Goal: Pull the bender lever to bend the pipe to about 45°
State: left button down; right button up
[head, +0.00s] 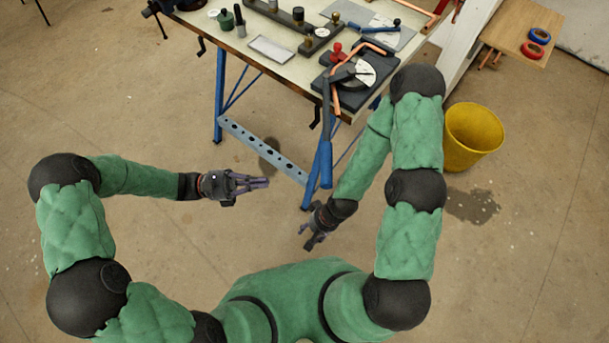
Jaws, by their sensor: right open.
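The bender (360,73) sits on a dark base at the front right corner of the workbench, with a white dial plate. Its lever has a blue handle (326,150) that hangs over the bench's front edge towards me. A copper pipe (378,48) runs through the bender; its exact bend is hard to read behind the lever. My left gripper (255,183) is in front of the bench, left of the handle and apart from it, with nothing seen in it; its finger gap is unclear. My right gripper (311,242) is open and empty, below the handle's end and apart from it.
The workbench (222,60) has blue legs and a perforated lower rail (262,148). A yellow bucket (472,137) stands on the floor at the right.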

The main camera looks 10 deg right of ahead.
pick_arm(q)
jog(key=b+x, duration=0.3)
jog(key=x, duration=1)
pick_arm(e)
notch_tip(320, 180, down, 3)
jog(key=shift+f, duration=0.15)
pick_arm(q)
jog(key=shift+f, duration=0.1)
